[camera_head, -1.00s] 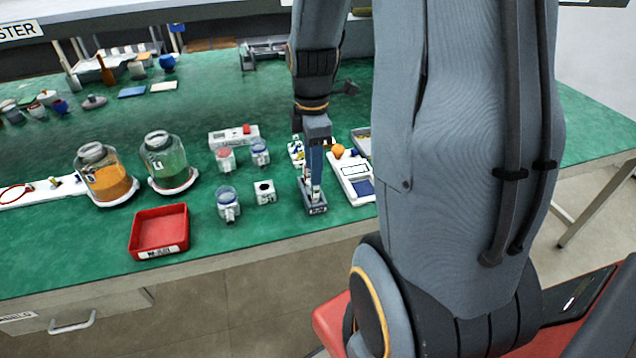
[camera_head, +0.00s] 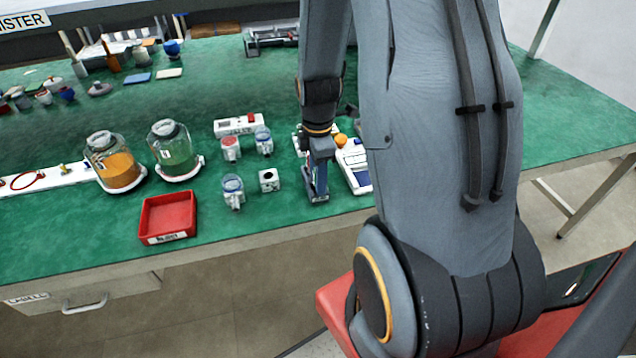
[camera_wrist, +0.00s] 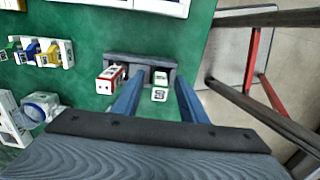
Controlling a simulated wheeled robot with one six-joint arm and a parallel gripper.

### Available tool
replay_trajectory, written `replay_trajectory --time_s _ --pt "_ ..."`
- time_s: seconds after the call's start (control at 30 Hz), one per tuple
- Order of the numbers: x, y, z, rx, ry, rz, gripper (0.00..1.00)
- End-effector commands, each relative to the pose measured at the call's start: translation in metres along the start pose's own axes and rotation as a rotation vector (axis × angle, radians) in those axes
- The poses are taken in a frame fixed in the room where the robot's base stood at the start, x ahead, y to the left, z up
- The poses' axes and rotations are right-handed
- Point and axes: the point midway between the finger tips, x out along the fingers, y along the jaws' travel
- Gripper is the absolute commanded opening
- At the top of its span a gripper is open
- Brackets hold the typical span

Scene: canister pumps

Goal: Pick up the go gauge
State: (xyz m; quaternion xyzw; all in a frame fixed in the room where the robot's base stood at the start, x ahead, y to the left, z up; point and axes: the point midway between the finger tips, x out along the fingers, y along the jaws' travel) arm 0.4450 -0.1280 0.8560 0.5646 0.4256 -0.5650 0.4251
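A small dark grey rack (camera_wrist: 140,60) stands on the green bench near its front edge; it also shows in the head view (camera_head: 318,198). Two white gauge blocks sit at it in the wrist view: one with green marking, seemingly the go gauge (camera_wrist: 160,86), and one with red marking (camera_wrist: 110,78). My gripper (camera_wrist: 158,76) is open, pointing down over the rack. Its two blue fingers lie on either side of the green-marked block, with visible gaps. The red-marked block is outside the left finger. In the head view my gripper (camera_head: 316,180) largely hides both blocks.
A white device with a screen (camera_head: 355,168) stands close right of my gripper. A small white block (camera_head: 269,180) and a blue-ringed canister (camera_head: 232,190) are to the left. A red tray (camera_head: 167,217) lies farther left. A holder with coloured pieces (camera_wrist: 40,52) is nearby.

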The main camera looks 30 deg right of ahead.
Motion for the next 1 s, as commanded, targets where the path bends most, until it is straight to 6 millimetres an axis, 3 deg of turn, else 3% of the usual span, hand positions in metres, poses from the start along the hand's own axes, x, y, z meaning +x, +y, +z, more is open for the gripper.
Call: replay_trajectory --time_s 0.23,0.47,0.77,1.0 --pt "0.001 0.0 0.0 0.0 0.0 0.001 0.37" --pt "0.001 0.0 0.0 0.0 0.0 0.001 0.0" --pt "0.0 0.001 0.0 0.0 0.0 0.001 0.0" --pt "-0.013 0.002 0.0 0.0 0.0 0.004 0.0"
